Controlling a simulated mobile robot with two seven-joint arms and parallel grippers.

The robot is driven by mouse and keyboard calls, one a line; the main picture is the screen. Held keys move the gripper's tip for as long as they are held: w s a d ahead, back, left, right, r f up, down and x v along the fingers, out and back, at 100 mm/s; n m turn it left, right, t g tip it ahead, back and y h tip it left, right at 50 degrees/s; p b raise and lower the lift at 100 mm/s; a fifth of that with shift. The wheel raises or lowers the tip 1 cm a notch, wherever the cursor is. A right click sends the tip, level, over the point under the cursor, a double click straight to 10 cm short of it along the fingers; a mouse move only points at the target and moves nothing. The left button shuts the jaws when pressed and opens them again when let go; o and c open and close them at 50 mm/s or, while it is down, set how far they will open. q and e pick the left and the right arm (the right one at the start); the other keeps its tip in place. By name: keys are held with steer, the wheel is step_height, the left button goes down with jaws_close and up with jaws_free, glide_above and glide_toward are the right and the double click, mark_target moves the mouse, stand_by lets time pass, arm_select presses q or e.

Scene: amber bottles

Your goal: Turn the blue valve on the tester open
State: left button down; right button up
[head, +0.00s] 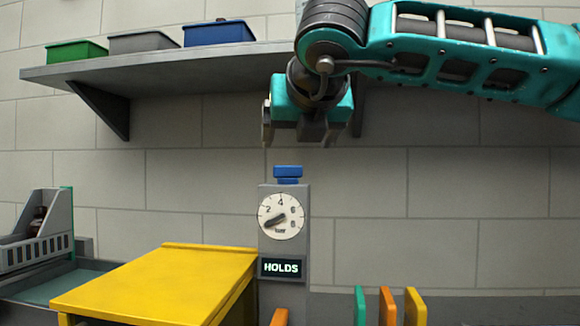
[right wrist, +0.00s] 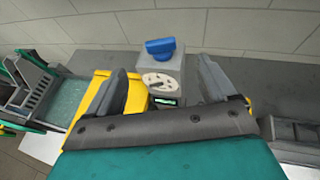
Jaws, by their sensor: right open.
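The grey tester (head: 283,247) stands upright against the wall, with a round white dial (head: 281,217) and a lit display reading "HOLDS". The dial's dark needle points to the lower left. The blue valve (head: 288,173) sits on top of the tester; its handle also shows in the right wrist view (right wrist: 160,47). My right gripper (head: 299,136) hangs above the valve, pointing down, open and apart from it. In the right wrist view its two fingers (right wrist: 161,70) are spread, with the valve ahead between them. My left gripper is not in view.
A yellow table-like stand (head: 150,285) is left of the tester. Green, orange and yellow upright pieces (head: 388,305) stand at the lower right. A grey shelf (head: 150,73) with green, grey and blue bins is above left. A grey rack (head: 40,235) holds a dark bottle.

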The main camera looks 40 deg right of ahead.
mark_target(288, 174)
steer(key=p+x, duration=0.1)
steer(key=x, duration=1.1)
steer(key=shift+w+d+f, duration=0.1)
steer(key=shift+w+f, duration=0.15)
steer(key=shift+c, duration=0.2)
steer(key=c, duration=0.9)
